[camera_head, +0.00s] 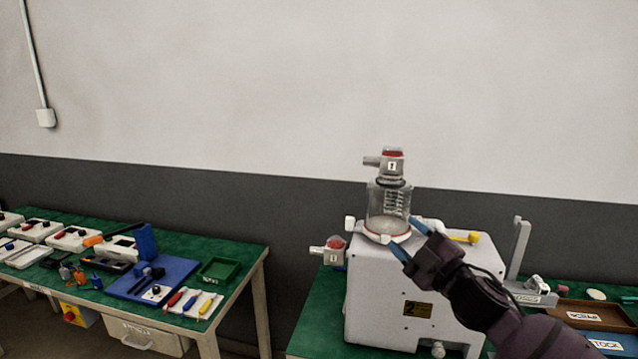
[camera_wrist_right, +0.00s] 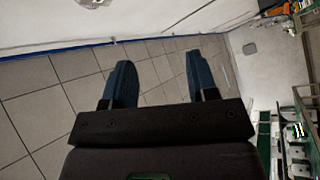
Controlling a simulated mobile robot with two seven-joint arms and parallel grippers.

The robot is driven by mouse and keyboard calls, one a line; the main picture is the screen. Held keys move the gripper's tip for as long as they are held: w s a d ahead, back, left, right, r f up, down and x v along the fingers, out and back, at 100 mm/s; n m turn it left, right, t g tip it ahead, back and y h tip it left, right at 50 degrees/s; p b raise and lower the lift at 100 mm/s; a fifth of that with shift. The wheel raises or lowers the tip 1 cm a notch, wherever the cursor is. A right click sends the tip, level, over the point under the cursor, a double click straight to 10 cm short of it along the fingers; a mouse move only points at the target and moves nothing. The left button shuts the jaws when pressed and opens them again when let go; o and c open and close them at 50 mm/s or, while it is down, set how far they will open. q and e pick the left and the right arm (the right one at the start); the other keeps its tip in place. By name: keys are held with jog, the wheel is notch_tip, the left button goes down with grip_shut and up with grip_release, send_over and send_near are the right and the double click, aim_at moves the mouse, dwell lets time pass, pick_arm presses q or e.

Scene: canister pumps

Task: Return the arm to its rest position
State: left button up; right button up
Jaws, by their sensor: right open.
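My right gripper (camera_head: 411,238) comes in from the lower right, its two blue fingers apart. In the right wrist view the gripper (camera_wrist_right: 157,62) is open, with only tiled floor between its fingers. In the head view its fingertips overlap the lower right edge of a clear canister (camera_head: 388,212). The wrist view shows no canister between the fingers. The canister stands upright on the white pump unit (camera_head: 385,300), under a grey cap with a red top (camera_head: 391,165). My left gripper is not in view.
A second red-topped fitting (camera_head: 334,252) is left of the pump. Trays labelled SCRAP (camera_head: 590,316) and STOCK (camera_head: 610,341) lie at the right. A green bench (camera_head: 215,247) with tools and a blue mat (camera_head: 172,271) stands left, across a gap.

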jog(key=s+d+f+m+g+h, duration=0.1)
jog(key=s+d+f+m+h, duration=0.2)
jog(key=f, duration=0.4)
jog(key=s+d+f+m+h, duration=0.1)
jog(key=s+f+m+h, duration=0.1)
jog(key=s+f+m, duration=0.4)
jog(key=s+d+f+m+g+h, duration=0.1)
jog(key=s+d+f+m+h, duration=0.15)
jog(key=f, duration=0.55)
jog(key=s+d+f+m+g+h, duration=0.2)
jog(key=s+f, duration=0.6)
jog(key=s, duration=0.2)
jog(key=s+d+f+m+g+h, duration=0.2)
jog(key=s+f+m, duration=0.1)
jog(key=s+f, duration=0.5)
jog(key=shift+s+m, duration=0.35)
jog(key=shift+s, duration=0.65)
jog(key=shift+d, duration=0.1)
